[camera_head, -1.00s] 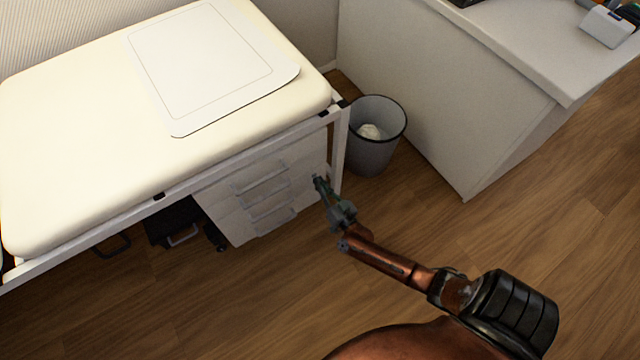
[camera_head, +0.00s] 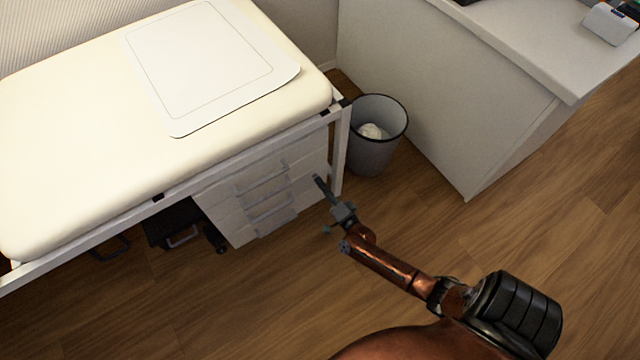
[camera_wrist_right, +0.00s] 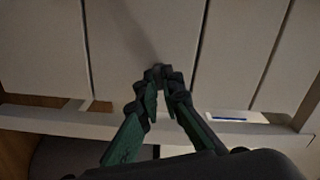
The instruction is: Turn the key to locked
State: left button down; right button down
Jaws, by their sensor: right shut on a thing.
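The white drawer unit (camera_head: 228,208) stands under the bed, with several grey handles on its front. In the right wrist view its pale front panels (camera_wrist_right: 240,50) fill the upper part, split by dark gaps. My right gripper (camera_head: 318,181) reaches the unit's front near its right edge. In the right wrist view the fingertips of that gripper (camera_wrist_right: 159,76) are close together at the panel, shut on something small. The key is hidden between the fingertips, so its angle cannot be read. My left gripper is in neither view.
The bed (camera_head: 60,150) stands over the drawer unit, and its white frame leg (camera_head: 341,150) is close to my right gripper. A dark waste bin (camera_head: 372,155) stands just behind. A white desk (camera_head: 440,110) is at the right. The wooden floor in front is clear.

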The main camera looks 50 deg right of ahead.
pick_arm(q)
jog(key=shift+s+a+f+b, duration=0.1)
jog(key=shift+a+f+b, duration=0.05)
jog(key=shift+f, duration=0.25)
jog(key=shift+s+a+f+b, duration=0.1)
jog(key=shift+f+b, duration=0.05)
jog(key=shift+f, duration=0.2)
pick_arm(e)
jog(key=m, duration=0.4)
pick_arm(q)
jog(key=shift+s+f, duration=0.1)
pick_arm(e)
jog(key=c, duration=2.1)
grip_release()
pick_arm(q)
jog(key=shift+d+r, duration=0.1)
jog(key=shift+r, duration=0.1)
pick_arm(e)
jog(key=v, duration=1.2)
jog(key=shift+a, duration=0.1)
